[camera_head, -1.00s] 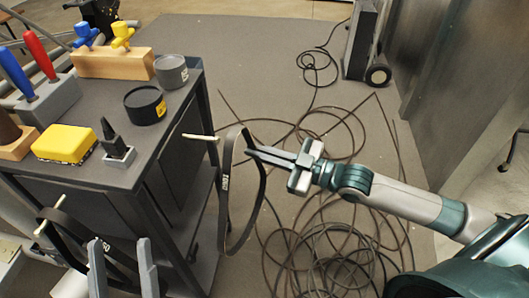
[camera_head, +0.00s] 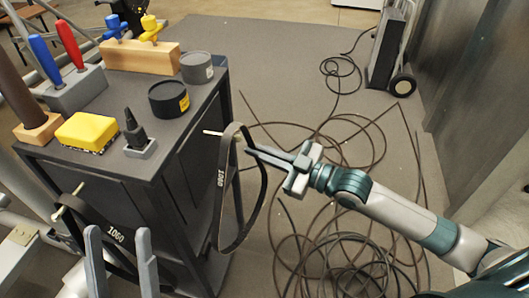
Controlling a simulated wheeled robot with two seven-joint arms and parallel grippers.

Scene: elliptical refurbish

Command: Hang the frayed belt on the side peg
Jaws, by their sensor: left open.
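A second black belt marked 1060 (camera_head: 113,236) hangs at another pale peg (camera_head: 59,213) at the lower left. My left gripper (camera_head: 120,250) is open, its two fingers upright in front of this belt. I cannot tell which belt is frayed.
The dark cart (camera_head: 195,110) carries a yellow block (camera_head: 86,132), black tin (camera_head: 168,98), grey tin (camera_head: 197,67), wooden block (camera_head: 140,57) and screwdrivers in a grey holder (camera_head: 75,92). Loose cables (camera_head: 330,240) cover the floor. A wheeled unit (camera_head: 388,50) stands behind.

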